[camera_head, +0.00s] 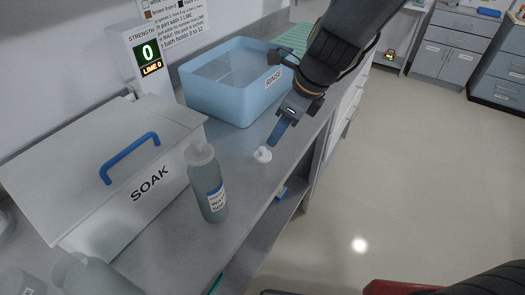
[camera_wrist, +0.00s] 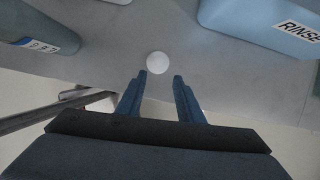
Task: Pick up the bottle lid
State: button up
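A small white bottle lid (camera_head: 262,155) lies on the grey counter, between the bottle and my gripper in the head view. In the wrist view the lid (camera_wrist: 159,62) is a round white disc just beyond the fingertips, roughly centred between them. My gripper (camera_head: 274,143) is above the counter close to the lid. Its two blue fingers (camera_wrist: 160,75) are apart with nothing between them. A grey-green bottle (camera_head: 208,185) with a white top stands upright to the left of the lid. Its labelled side (camera_wrist: 42,44) shows at the left of the wrist view.
A blue RINSE basin (camera_head: 228,102) stands behind the lid. A white SOAK box (camera_head: 150,196) with a blue handle is at left. A display (camera_head: 148,55) reads 0. The counter's front edge is close to the lid, with open floor beyond.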

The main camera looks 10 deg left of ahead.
aim_at(263, 149)
jog(key=shift+m, duration=0.5)
jog(key=x, duration=0.4)
jog(key=a+b+x, duration=0.1)
jog(key=x, duration=0.3)
jog(key=shift+a+r, duration=0.1)
jog(key=shift+r, duration=0.1)
jog(key=shift+s, duration=0.1)
grip_shut()
